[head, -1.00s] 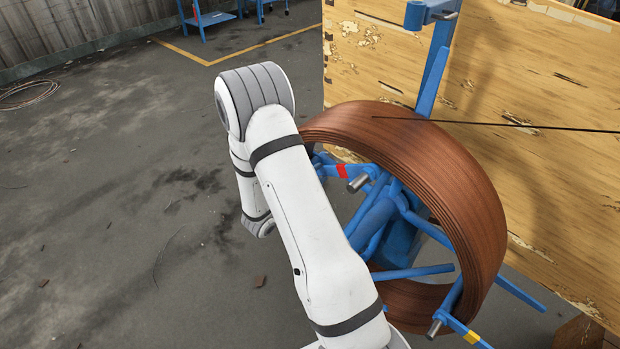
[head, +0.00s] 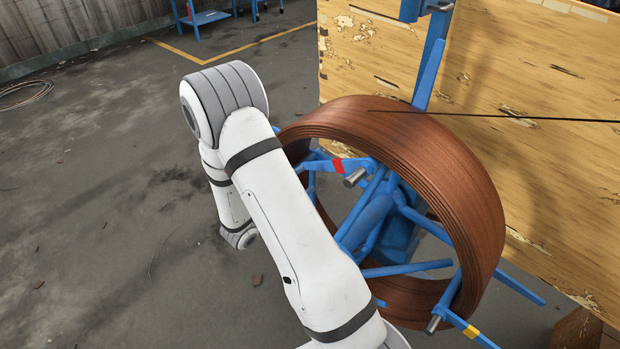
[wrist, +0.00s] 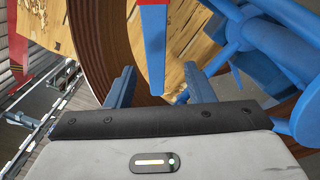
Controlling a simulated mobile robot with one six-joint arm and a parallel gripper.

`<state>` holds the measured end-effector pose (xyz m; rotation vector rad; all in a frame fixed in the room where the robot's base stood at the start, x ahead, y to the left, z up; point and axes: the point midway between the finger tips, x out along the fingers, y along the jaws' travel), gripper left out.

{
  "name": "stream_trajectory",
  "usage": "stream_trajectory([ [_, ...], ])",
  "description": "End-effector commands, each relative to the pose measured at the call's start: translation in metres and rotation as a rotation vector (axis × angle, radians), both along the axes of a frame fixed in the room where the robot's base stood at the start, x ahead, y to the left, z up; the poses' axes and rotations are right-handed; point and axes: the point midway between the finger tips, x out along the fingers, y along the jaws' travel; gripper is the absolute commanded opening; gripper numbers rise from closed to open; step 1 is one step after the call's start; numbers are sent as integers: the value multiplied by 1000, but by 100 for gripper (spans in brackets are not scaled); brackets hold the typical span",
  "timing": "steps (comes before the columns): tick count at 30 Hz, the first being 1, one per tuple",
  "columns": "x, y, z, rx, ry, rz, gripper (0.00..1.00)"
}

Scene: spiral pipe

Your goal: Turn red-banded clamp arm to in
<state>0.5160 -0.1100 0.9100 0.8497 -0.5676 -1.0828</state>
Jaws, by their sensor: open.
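The clamp arm (head: 322,167) is a blue bar with a red band (head: 338,166), at the upper left of the blue reel frame inside the brown coil (head: 415,150). A grey pin sticks out beside the band. In the wrist view a blue bar (wrist: 155,50) hangs down from the top, with red at the top edge; it looks like this clamp arm. My gripper (wrist: 160,78) is open, one finger on each side of the bar's lower end. Neither finger clearly touches it. In the head view my gripper is hidden behind my arm.
A yellow-banded arm (head: 470,332) sits at the lower right of the reel. A worn wooden panel (head: 550,130) and a blue post (head: 430,75) stand behind the coil. A thin dark strand runs right from the coil. The floor at left is mostly open.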

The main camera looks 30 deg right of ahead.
Motion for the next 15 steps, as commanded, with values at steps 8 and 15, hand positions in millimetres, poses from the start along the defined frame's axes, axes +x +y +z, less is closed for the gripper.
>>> stream_trajectory([
  [8,-11,24,-1,1,1,0,48],
  [15,-12,25,0,1,0,-1,48],
])
